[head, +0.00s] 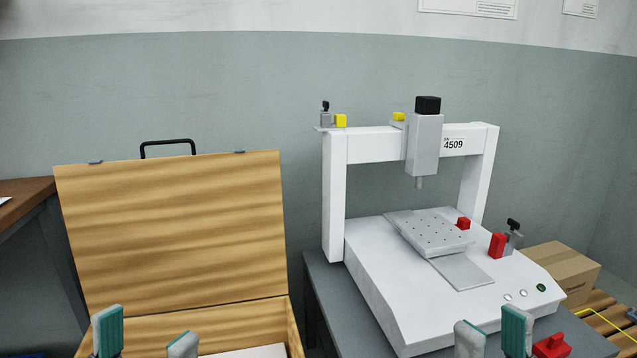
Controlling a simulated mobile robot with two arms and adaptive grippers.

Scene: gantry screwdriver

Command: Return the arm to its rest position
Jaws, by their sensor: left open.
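My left gripper (145,335) is at the bottom left edge, in front of the open wooden case (170,230). Its two fingers stand apart with nothing between them. My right gripper (493,335) is at the bottom edge, in front of the white gantry machine (385,300). Its fingers look close together with a narrow gap, and I see nothing held between them; how far it is open I cannot tell. Only the fingertips of both grippers show; the arms are out of view below.
The gantry machine carries a perforated plate (430,232) under its grey spindle head (424,145). It stands on a grey table (325,290). A red block (552,346) lies by the machine's front right. A cardboard box (562,268) is behind right. A brown table (25,205) is at left.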

